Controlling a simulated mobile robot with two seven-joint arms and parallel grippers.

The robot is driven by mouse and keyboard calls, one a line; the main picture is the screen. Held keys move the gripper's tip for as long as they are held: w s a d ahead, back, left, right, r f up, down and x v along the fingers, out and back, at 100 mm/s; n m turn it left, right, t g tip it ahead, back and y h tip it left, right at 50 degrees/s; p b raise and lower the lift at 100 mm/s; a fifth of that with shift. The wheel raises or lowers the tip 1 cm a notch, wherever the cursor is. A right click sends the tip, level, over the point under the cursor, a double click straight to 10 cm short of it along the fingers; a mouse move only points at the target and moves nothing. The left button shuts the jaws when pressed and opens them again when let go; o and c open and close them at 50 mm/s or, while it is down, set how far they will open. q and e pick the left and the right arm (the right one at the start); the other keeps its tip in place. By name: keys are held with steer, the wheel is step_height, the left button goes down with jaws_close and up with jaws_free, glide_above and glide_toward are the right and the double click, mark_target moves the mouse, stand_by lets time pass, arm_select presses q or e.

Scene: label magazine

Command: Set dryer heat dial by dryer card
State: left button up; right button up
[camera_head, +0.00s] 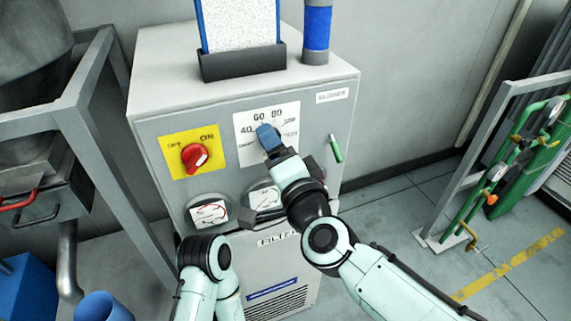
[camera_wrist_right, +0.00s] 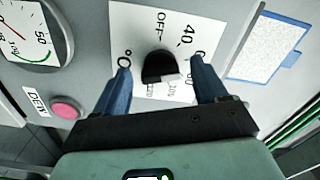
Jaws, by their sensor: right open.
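The heat dial is a black knob (camera_wrist_right: 157,66) on a white plate (camera_head: 285,125) on the dryer's front. Its plate shows OFF, 40, 60 and 80. A pale mark shows on the knob, but I cannot tell which setting it points at. My right gripper (camera_head: 268,138) is at the dial. In the right wrist view, its open blue fingers (camera_wrist_right: 163,88) stand on either side of the knob, with gaps. A card in a blue frame (camera_head: 228,25) stands in a dark holder on top of the dryer; its print is unreadable. My left gripper is not visible, only its arm.
A red OFF/ON switch (camera_head: 195,157) sits on a yellow plate left of the dial. Two gauges (camera_head: 209,213) are below. A blue cylinder (camera_head: 317,28) stands on top. A metal frame (camera_head: 85,90) is at left.

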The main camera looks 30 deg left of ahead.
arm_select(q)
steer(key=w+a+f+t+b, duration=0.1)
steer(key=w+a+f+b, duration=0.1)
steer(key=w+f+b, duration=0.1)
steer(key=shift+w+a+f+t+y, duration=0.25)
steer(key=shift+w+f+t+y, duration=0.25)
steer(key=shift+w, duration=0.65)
arm_select(e)
steer(key=v, duration=1.3)
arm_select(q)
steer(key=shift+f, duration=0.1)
